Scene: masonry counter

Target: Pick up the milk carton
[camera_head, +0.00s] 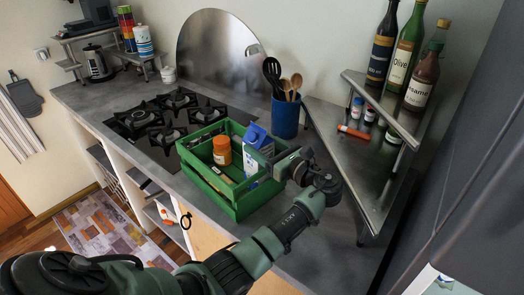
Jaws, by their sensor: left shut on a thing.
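The milk carton (257,143) is blue and white and stands slightly tilted in the right part of the green crate (240,208). My left arm reaches in from the bottom left, and its gripper (272,164) is at the right side of the carton, over the crate's right wall. The left gripper is shut on the carton; its fingertips are partly hidden. The carton's lower part is partly hidden by the gripper and the crate. My right gripper is out of view.
An orange-lidded jar (222,151) stands in the crate left of the carton. A blue utensil cup (285,117) is close behind. A metal corner shelf (360,150) with bottles is on the right. The gas hob (165,118) lies left of the crate.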

